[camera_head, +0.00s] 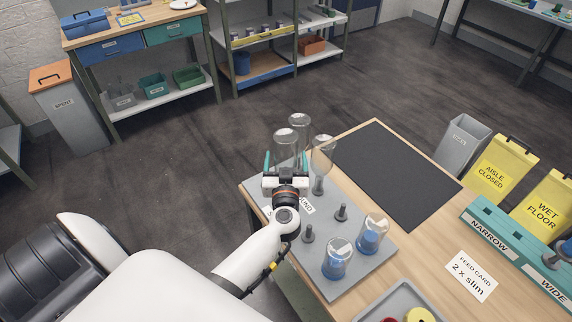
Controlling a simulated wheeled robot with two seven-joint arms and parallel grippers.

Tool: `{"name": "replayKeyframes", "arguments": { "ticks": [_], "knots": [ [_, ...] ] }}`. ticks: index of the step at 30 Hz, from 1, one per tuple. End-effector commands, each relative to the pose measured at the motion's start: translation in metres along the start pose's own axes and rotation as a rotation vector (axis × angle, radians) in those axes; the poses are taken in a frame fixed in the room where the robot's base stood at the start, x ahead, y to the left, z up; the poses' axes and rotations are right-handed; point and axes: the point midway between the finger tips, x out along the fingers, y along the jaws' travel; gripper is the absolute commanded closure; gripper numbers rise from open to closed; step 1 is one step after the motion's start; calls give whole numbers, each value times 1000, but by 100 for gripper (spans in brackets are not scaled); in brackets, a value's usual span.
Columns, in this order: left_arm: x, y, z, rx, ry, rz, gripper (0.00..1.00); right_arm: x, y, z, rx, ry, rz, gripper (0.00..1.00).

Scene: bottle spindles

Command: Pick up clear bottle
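Clear bottles stand at the far end of a grey spindle board (362,276) on the wooden table. One clear bottle (285,142) is directly beyond my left gripper (287,162), another clear bottle (299,121) is behind it, and a third clear bottle (323,153) sits neck down on a spindle to the right. My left gripper's teal fingers are wide apart, one on each side of the nearest clear bottle, with visible gaps. The gripper body hides that bottle's lower part. My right gripper is not in view.
Two blue-filled bottles (338,258) (372,235) stand at the board's near right. Bare spindles (341,212) (308,234) stand between. A dark mat (396,175) lies clear behind. A grey tray (372,314) is at the front, and a teal rack (500,242) is at right.

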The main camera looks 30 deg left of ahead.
Motion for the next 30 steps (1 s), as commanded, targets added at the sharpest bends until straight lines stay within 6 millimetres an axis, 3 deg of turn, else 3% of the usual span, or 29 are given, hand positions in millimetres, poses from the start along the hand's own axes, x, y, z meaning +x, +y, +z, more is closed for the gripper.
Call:
{"name": "replayKeyframes", "arguments": {
  "ticks": [5,17,25,30],
  "knots": [
    [0,0,0,0,0,0,21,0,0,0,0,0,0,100],
    [0,0,1,-1,-3,-1,83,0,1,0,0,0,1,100],
    [0,0,6,-3,-3,0,83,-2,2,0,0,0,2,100],
    [0,0,35,-5,-6,-1,83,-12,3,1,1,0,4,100]
  ]
}}
